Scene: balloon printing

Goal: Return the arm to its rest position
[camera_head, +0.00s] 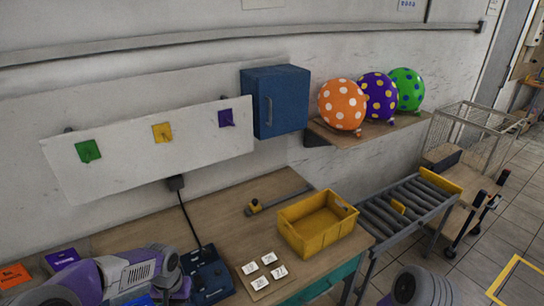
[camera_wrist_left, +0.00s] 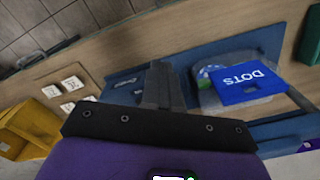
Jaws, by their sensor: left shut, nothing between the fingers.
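My left arm, purple and grey, comes in at the bottom left of the head view. In the left wrist view my left gripper (camera_wrist_left: 165,82) has its two fingers together with nothing between them. It is above the table, near a blue card marked DOTS (camera_wrist_left: 245,84), and it does not appear to touch the card. A grey rounded part of my right arm shows at the bottom right of the head view; its gripper is out of the picture.
A yellow bin (camera_head: 318,222), number tiles (camera_head: 262,272) and a dark blue control box (camera_head: 208,275) are on the table (camera_head: 140,232). A roller conveyor (camera_head: 408,205) is to the right. Polka-dot balloons (camera_head: 342,105) sit on a wall shelf beside a blue cabinet (camera_head: 276,100).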

